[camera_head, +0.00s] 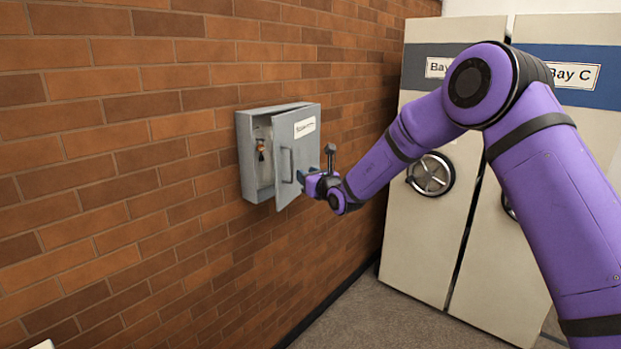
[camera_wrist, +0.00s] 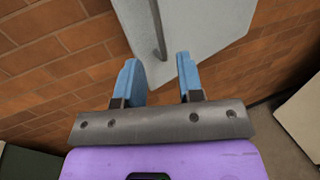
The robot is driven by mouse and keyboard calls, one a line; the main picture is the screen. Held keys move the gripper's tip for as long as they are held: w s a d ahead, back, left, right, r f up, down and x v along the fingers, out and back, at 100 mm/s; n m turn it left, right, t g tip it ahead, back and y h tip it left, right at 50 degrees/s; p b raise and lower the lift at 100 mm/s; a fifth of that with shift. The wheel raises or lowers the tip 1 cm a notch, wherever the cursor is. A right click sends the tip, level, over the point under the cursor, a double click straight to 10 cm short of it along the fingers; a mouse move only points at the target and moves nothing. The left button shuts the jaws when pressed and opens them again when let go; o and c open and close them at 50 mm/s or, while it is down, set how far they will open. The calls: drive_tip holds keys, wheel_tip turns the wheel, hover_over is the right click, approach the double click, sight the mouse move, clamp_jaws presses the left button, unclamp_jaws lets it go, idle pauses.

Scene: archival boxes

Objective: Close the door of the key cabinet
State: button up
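The grey key cabinet (camera_head: 262,165) hangs on the brick wall, with keys (camera_head: 261,148) inside it. Its door (camera_head: 303,138) is hinged on the right side and stands partly open, swung out from the wall. The door has a white label and a vertical bar handle (camera_head: 290,165); the handle also shows in the wrist view (camera_wrist: 158,28). My gripper (camera_head: 303,177) is at the door's lower right in the head view. In the wrist view its two blue fingers (camera_wrist: 160,78) are spread apart below the handle's end, with nothing between them. Whether a finger touches the door cannot be told.
Tall cream bay cabinets (camera_head: 432,200) with round wheel handles stand to the right, behind my arm. The brick wall (camera_head: 110,150) is bare left of the key cabinet. Grey floor (camera_head: 375,318) below is clear.

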drive_tip(key=shift+v, duration=0.8)
drive_tip(key=shift+d, duration=0.1)
drive_tip(key=c, duration=0.5)
drive_tip(key=shift+w+f, duration=0.2)
clamp_jaws()
drive_tip(key=n+g+y, duration=0.6)
drive_tip(key=g, duration=0.1)
approach(279, 185)
drive_tip(key=x, duration=0.7)
drive_tip(key=shift+w+a, duration=0.2)
